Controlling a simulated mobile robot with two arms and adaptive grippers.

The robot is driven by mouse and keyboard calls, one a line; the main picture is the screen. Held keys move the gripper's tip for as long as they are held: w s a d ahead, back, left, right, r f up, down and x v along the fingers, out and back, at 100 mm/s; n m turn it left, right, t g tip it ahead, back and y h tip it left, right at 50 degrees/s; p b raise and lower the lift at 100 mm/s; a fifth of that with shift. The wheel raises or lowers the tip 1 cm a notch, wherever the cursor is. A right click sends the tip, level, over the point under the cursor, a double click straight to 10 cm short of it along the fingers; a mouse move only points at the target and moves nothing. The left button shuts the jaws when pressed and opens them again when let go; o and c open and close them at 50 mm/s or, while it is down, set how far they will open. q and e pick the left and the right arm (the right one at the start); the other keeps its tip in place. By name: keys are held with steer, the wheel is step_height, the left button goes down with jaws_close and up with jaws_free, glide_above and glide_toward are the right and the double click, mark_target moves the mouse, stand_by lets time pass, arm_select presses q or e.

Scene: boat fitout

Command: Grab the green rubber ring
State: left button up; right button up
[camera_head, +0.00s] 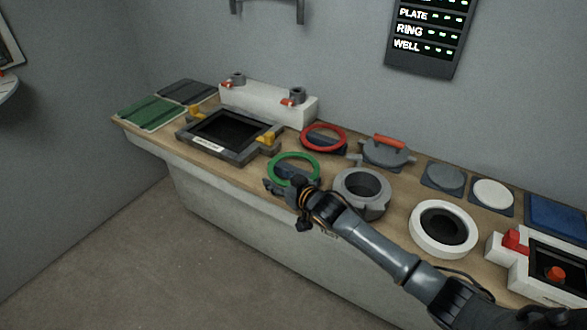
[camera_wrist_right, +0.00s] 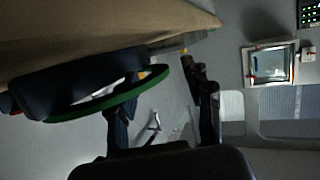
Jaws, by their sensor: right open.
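The green rubber ring (camera_head: 316,170) lies on a dark blue pad near the front edge of the bench, left of a grey round fitting. My right gripper (camera_head: 286,188) is open at the ring's near side, just over the bench's front edge. In the right wrist view the green ring (camera_wrist_right: 105,106) shows edge-on, with its right end between the two fingers in the picture. I cannot tell whether a finger touches it. The gripper hides part of the ring's near side in the head view. My left gripper is not in view.
A red ring (camera_head: 323,136) lies just behind the green one. The grey fitting (camera_head: 362,191) stands close on the right, and a dark square frame (camera_head: 229,136) is on the left. A white ring (camera_head: 443,229) is further right. Floor in front is clear.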

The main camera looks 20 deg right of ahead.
steer(key=shift+c, duration=0.2)
jaws_close()
